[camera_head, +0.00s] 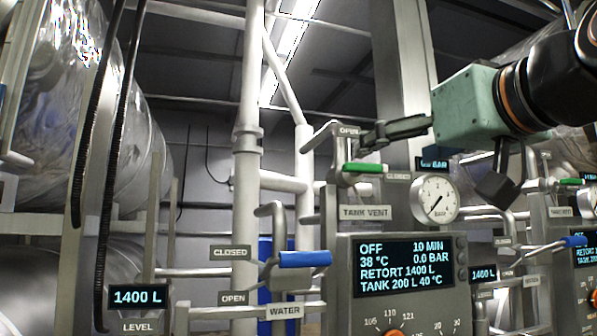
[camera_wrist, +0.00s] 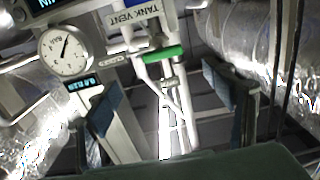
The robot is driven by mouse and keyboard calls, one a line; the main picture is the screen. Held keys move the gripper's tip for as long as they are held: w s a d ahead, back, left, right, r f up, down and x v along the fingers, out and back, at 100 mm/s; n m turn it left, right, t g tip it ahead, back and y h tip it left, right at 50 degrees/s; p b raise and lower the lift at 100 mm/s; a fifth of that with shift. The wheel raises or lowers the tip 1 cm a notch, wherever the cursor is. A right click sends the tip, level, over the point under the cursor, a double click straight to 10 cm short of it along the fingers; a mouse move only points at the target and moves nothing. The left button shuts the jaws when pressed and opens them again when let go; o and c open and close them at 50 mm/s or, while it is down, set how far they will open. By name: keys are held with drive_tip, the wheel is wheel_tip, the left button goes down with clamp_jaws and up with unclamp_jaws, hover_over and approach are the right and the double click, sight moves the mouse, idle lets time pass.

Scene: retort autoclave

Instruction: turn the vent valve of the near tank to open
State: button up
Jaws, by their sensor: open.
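The vent valve of the near tank has a green handle (camera_head: 363,168) above the TANK VENT label (camera_head: 365,212). The handle lies level and points right, toward the CLOSED plate (camera_head: 398,177); the OPEN plate (camera_head: 348,131) is above it. In the wrist view, which is upside down, the green handle (camera_wrist: 165,53) shows above the gap between my spread fingers (camera_wrist: 162,98). I see no contact with the handle.
A pressure gauge (camera_head: 434,198) stands just right of the valve. Below is the control panel display (camera_head: 404,267), reading OFF and 0.0 bar. A blue water handle (camera_head: 304,259) is lower left. White pipes (camera_head: 247,150) stand left of the valve. A second station stands at right.

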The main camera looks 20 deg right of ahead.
sight(366, 165)
drive_tip(key=w+p, duration=0.2)
drive_tip(key=w, duration=0.8)
drive_tip(key=shift+w+a, duration=0.1)
drive_tip(key=shift+a, duration=0.05)
drive_tip(key=shift+c, duration=0.3)
drive_tip(key=c, duration=1.1)
